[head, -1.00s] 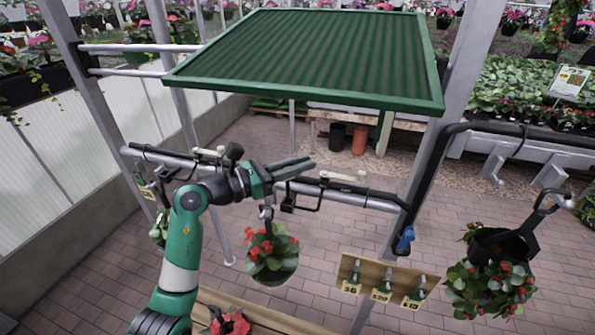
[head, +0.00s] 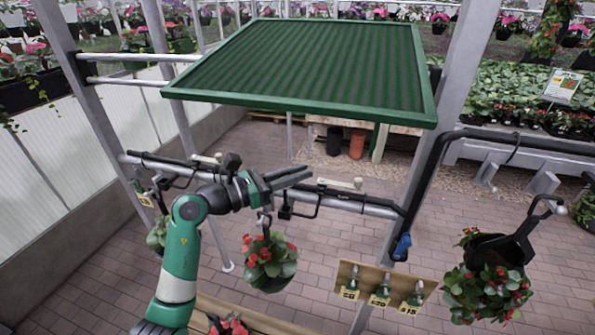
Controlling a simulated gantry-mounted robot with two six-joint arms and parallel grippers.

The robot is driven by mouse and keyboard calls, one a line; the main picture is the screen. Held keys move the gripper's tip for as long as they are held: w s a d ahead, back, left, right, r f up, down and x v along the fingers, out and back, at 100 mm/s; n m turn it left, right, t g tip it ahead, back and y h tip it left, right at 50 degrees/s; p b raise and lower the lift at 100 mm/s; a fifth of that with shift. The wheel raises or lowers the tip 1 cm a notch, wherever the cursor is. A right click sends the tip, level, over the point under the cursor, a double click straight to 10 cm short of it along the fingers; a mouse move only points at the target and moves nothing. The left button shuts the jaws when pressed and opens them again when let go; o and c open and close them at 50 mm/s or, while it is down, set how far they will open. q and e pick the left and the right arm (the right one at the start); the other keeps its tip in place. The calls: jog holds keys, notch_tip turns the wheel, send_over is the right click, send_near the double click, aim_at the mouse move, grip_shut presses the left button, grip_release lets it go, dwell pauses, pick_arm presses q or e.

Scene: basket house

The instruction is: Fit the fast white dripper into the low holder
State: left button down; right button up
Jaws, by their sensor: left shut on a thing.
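My left gripper (head: 306,173) reaches right, just above the rail (head: 360,206). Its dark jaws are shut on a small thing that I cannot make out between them. A small board (head: 396,272) at lower right bears three small green pieces with pale tips, such as the middle one (head: 383,285). Each has a yellow number tag below it, too small to read surely. I cannot tell which piece is the fast white dripper, nor which fitting is the low holder. A white lever-like piece (head: 340,184) sits on the rail just right of my fingertips. My right gripper is not in view.
A flower basket (head: 268,264) hangs below my left wrist, and another (head: 490,285) hangs from a black hook at right. A green tray-like panel (head: 310,65) spans above the rail. Black brackets (head: 285,211) stick out from the rail. Brick floor lies below.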

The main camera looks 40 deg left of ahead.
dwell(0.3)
pick_arm(q)
jog(key=shift+p, duration=0.35)
jog(key=shift+f, duration=0.1)
notch_tip(320, 180, down, 3)
jog(key=shift+r+b, duration=0.15)
jog(key=shift+b, duration=0.7)
jog(key=shift+f+b, duration=0.65)
jog(key=shift+f, duration=0.9)
